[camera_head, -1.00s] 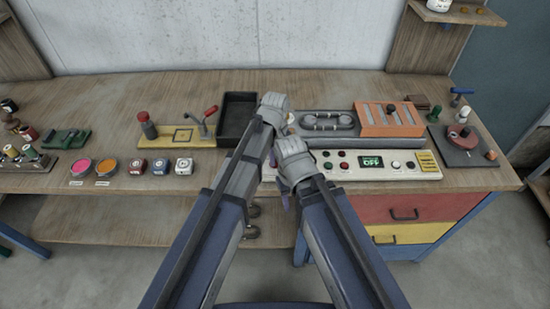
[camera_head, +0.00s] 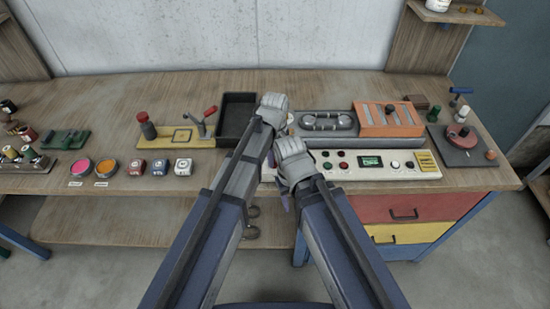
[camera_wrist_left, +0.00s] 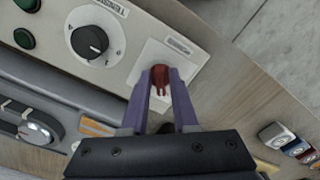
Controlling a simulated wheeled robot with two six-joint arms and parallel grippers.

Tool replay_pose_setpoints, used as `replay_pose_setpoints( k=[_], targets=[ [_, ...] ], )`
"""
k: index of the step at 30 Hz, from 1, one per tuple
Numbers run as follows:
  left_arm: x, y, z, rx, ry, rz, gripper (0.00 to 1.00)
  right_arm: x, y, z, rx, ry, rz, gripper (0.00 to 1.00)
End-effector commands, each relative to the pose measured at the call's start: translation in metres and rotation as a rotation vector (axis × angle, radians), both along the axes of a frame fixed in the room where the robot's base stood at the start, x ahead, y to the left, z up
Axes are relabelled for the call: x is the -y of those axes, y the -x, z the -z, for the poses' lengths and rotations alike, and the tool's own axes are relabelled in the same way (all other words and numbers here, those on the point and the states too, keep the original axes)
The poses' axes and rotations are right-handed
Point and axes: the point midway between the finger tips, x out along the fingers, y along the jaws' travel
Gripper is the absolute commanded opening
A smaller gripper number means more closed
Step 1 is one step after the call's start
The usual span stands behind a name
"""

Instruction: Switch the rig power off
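The control panel (camera_head: 400,172) lies along the front of the bench. In the left wrist view a red switch (camera_wrist_left: 160,75) stands on a pale plate at the panel's end. The fingers of my left gripper (camera_wrist_left: 161,80) sit on both sides of the switch and appear to touch it. In the head view my left gripper (camera_head: 272,160) is mostly hidden behind my arms, and the switch is hidden too. My right gripper (camera_head: 287,203) hangs near the panel's front edge. Its fingers are mostly hidden behind its arm.
A black tray (camera_head: 237,116) and an orange unit (camera_head: 388,121) stand behind.

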Motion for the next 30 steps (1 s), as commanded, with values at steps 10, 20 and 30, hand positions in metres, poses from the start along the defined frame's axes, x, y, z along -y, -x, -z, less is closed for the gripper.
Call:
replay_pose_setpoints(
  k=[10,20,30],
  targets=[
    [0.0,0.0,0.0,0.0,0.0,0.001,0.45,0.0,0.0,0.0,0.0,0.0,0.0,0.5],
    [0.0,0.0,-0.015,0.0,0.0,0.001,0.45,0.0,0.0,-0.015,0.0,0.0,0.0,0.5],
    [0.0,0.0,-0.059,0.0,0.0,0.001,0.45,0.0,0.0,-0.059,0.0,0.0,-0.001,0.5]
  ],
)
